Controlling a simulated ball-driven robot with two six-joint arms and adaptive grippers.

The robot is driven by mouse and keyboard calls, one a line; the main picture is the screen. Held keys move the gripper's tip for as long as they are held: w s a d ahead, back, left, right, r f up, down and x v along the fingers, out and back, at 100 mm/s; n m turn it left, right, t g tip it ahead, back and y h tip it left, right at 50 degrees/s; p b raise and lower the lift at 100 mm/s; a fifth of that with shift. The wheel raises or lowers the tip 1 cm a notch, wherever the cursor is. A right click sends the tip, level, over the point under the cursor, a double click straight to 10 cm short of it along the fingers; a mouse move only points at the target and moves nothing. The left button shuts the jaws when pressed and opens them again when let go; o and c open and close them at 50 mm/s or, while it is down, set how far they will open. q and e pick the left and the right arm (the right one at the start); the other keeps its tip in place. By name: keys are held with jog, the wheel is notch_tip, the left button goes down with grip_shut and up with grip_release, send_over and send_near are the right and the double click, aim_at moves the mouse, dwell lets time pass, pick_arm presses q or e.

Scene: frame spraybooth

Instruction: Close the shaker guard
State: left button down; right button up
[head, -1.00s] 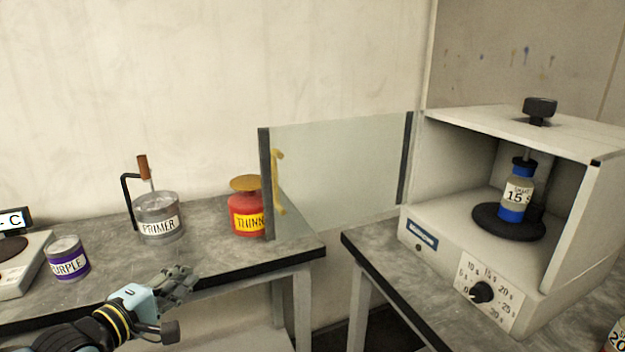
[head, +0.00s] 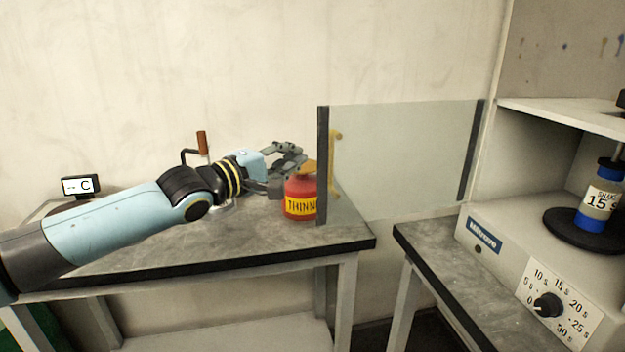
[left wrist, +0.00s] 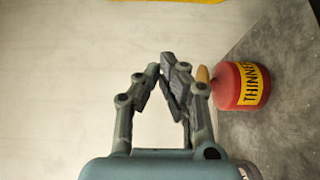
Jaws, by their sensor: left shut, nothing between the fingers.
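The shaker guard (head: 405,155) is a clear panel with dark edge strips. It stands swung open to the left of the shaker (head: 545,255), its right edge by the shaker's housing. Its yellow handle (head: 335,163) is on the free left edge. A bottle with a blue base (head: 598,205) stands inside the open shaker. My left gripper (head: 302,160) is shut and empty, above and behind the red thinner can, left of the handle and apart from it. In the left wrist view its fingertips (left wrist: 165,72) meet. My right gripper is out of view.
The red thinner can (head: 300,198) stands on the left bench (head: 250,245), close to the guard's free edge; it also shows in the left wrist view (left wrist: 242,85). A gap separates the two benches. A small display (head: 80,186) stands at the left.

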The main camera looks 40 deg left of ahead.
pick_arm(q)
jog(key=d, duration=0.1)
jog(key=w+d+b, duration=0.1)
jog(key=d+b, duration=0.1)
jog(key=d, duration=0.1)
jog(key=shift+w, duration=0.25)
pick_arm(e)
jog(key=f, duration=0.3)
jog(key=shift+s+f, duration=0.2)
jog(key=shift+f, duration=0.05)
pick_arm(q)
jog(key=shift+b, duration=0.3)
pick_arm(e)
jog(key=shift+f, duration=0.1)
